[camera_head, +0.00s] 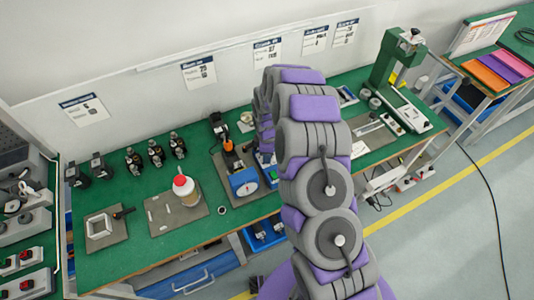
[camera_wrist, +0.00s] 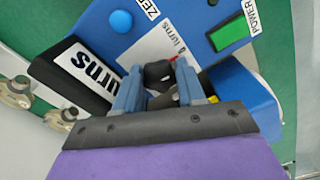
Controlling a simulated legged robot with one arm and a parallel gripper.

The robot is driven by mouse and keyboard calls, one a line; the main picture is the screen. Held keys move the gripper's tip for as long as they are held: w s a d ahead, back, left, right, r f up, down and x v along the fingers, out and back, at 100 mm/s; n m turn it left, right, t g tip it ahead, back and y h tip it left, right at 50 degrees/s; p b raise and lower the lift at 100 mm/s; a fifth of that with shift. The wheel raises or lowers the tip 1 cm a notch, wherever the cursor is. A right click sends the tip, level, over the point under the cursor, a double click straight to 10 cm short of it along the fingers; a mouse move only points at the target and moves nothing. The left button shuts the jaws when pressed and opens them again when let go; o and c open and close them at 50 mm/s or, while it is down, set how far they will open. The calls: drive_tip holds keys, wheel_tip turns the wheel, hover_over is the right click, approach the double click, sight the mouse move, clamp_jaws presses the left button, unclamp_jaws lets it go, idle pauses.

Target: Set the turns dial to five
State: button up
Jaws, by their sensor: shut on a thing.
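The turns dial (camera_wrist: 158,71) is a small black knob on a blue panel (camera_wrist: 190,18), in the wrist view. The word "Turns" is printed beside it, and a small red mark shows at its edge. My gripper (camera_wrist: 156,84) has its blue fingers on both sides of the knob and is shut on it. The fingers hide most of the dial's scale, so I cannot read its setting. In the head view my arm hides the gripper and the dial; part of the blue winding machine (camera_head: 244,183) shows left of the arm.
The panel also carries a blue button (camera_wrist: 121,21) and a green power switch (camera_wrist: 230,34). A black "Turns" display (camera_wrist: 85,72) is at left.

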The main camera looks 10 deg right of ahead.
drive_tip(key=shift+w+r+n, duration=0.15)
drive_tip(key=shift+w+n, duration=0.05)
drive_tip(key=shift+n, duration=0.4)
drive_tip(key=o, duration=0.7)
drive_tip(key=shift+o, duration=0.4)
drive_tip(key=shift+s, duration=0.1)
wheel_tip(320, 180, up, 17)
drive_tip(key=p, duration=0.1)
drive_tip(key=shift+a, duration=0.1)
